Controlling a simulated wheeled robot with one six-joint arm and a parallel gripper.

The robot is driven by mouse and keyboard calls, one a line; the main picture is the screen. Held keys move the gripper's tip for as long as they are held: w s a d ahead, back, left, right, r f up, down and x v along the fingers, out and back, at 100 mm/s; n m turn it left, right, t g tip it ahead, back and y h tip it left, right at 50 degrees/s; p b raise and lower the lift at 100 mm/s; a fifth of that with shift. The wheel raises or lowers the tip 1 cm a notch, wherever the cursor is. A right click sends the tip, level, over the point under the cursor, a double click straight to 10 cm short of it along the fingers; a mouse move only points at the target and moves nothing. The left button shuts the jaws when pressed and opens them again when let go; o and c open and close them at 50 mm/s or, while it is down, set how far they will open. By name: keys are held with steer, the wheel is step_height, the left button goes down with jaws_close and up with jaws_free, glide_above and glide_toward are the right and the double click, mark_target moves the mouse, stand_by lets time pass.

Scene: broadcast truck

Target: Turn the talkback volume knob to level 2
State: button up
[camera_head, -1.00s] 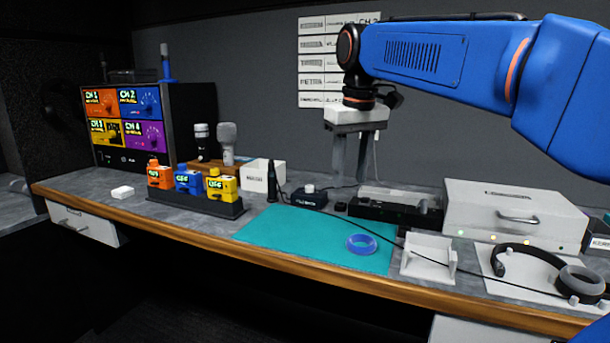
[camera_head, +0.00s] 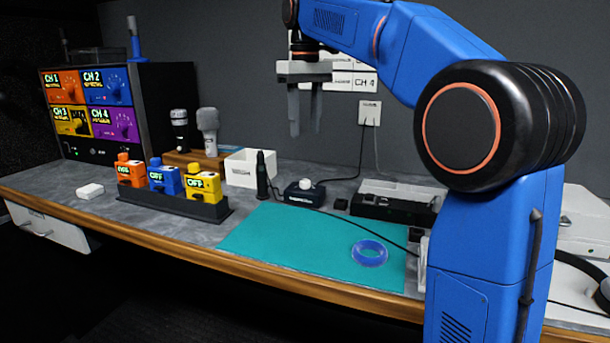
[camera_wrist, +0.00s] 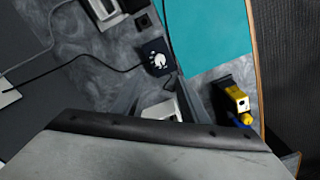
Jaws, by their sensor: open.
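The talkback box is a small dark box (camera_head: 304,198) with a white round knob (camera_head: 305,185) on top, standing at the back edge of the teal mat. In the wrist view the box (camera_wrist: 152,50) and its white knob (camera_wrist: 157,61) lie just beyond my fingers, with white marks around the knob. I cannot read its level. My gripper (camera_head: 305,124) is open and empty, pointing down and apart from the knob, above it in the head picture. It also shows in the wrist view (camera_wrist: 155,95), its fingers spread.
A black upright cylinder (camera_head: 262,178) and a white open box (camera_head: 241,168) stand left of the talkback box. Orange, blue and yellow packs (camera_head: 203,185) sit in a dark rack. A black-and-white device (camera_head: 395,205) lies right.

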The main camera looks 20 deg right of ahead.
mark_target(306, 181)
step_height(306, 181, down, 14)
steer(key=shift+r, duration=0.1)
stand_by(0.4)
steer(key=shift+c, duration=0.2)
jaws_close()
